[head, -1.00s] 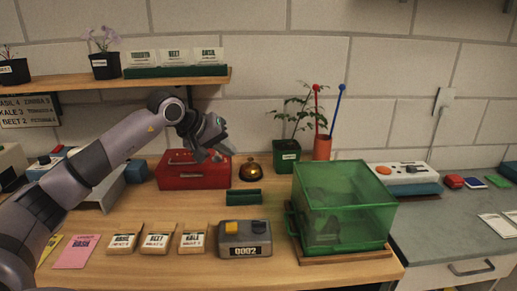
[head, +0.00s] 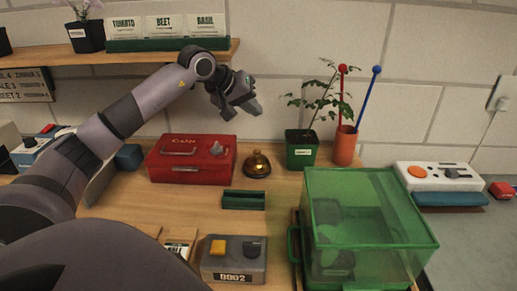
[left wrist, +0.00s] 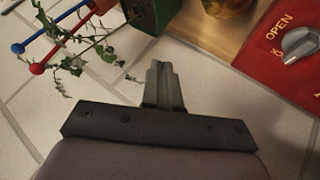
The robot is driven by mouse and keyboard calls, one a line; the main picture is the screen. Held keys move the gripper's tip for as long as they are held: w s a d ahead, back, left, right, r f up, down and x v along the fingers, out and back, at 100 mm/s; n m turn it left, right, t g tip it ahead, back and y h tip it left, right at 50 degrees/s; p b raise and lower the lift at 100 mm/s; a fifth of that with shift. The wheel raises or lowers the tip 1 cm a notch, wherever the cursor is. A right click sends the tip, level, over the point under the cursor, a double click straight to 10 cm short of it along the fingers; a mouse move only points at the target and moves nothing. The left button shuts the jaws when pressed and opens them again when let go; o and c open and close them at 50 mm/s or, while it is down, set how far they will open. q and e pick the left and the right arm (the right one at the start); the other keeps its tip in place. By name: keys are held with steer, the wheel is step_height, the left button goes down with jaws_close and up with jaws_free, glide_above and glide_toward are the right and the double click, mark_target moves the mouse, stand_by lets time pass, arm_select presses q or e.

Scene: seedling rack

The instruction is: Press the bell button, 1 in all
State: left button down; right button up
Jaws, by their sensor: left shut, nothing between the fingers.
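The bell (head: 257,164) is a brass dome on a dark base, standing on the wooden bench just right of the red cash box. Its brass edge also shows at the top of the left wrist view (left wrist: 228,5). My left gripper (head: 250,104) is shut and empty. It hangs in the air in front of the wall, higher in the head view than the bell and apart from it. Its closed fingers show in the left wrist view (left wrist: 161,68). My right gripper is not in view.
The red cash box (head: 192,160) stands left of the bell, a potted plant (head: 302,150) and an orange pot with red and blue sticks (head: 345,148) right of it. A green tray (head: 244,200), grey button box (head: 233,262) and green clear box (head: 370,215) are nearer.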

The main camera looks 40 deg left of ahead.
arm_select(q)
steer(key=shift+f, duration=0.1)
steer(key=b, duration=0.7)
glide_above(254, 152)
step_height(254, 152, down, 8)
steer(key=shift+f, duration=0.35)
stand_by(1.5)
steer(key=shift+f+b, duration=0.4)
steer(key=shift+b, duration=0.1)
